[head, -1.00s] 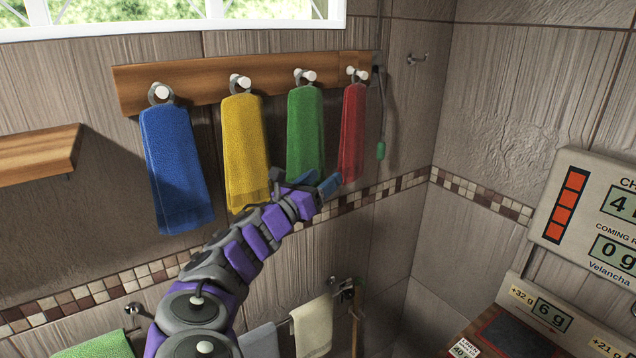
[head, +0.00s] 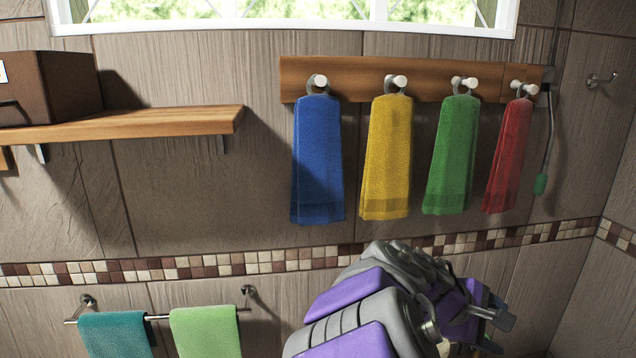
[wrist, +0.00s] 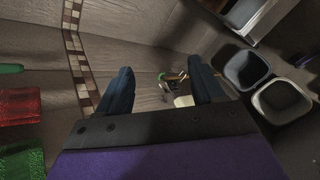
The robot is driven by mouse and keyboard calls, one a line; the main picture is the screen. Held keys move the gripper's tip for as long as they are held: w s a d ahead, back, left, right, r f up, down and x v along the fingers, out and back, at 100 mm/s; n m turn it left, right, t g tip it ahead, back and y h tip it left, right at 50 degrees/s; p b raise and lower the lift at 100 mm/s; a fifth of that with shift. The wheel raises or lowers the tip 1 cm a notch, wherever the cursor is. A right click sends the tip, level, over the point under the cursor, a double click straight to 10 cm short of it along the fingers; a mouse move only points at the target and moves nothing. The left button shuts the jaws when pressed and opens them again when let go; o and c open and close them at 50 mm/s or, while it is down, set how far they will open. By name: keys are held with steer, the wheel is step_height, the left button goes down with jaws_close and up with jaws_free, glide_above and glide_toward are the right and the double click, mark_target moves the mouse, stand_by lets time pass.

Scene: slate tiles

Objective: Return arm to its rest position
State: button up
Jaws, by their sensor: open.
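My arm, purple and grey, rises from the bottom of the head view, folded at lower right below the hanging towels. My gripper (head: 492,322) is at its right end in the head view, partly hidden by the arm. In the wrist view my gripper (wrist: 160,92) shows two dark blue fingers spread apart with nothing between them. Beyond them are the tiled wall and a pale cloth (wrist: 184,101) lower down, apart from the fingers.
Blue (head: 318,160), yellow (head: 387,157), green (head: 451,155) and red (head: 508,155) towels hang from a wooden peg rail (head: 350,80). A wooden shelf (head: 170,123) holds a brown box (head: 70,88) at left. Two bins (wrist: 245,69) stand at right in the wrist view.

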steer(key=s+a+f+m+g+y+b, duration=0.1)
steer(key=s+a+f+m+y+b, duration=0.2)
steer(key=s+a+f+m+y, duration=0.45)
steer(key=s+a+f+g+y, duration=0.1)
steer(key=s+a+f, duration=0.2)
steer(key=s, duration=0.3)
steer(key=s+a+f+m+y+b, duration=0.1)
steer(key=s+a+f, duration=0.2)
steer(key=s, duration=0.4)
steer(key=s+a+f+m+g+y, duration=0.1)
steer(key=s+a+f, duration=0.2)
steer(key=s, duration=0.4)
steer(key=shift+s+a+f+g+b, duration=0.2)
steer(key=shift+a+f+g+b, duration=0.1)
steer(key=shift+a, duration=0.25)
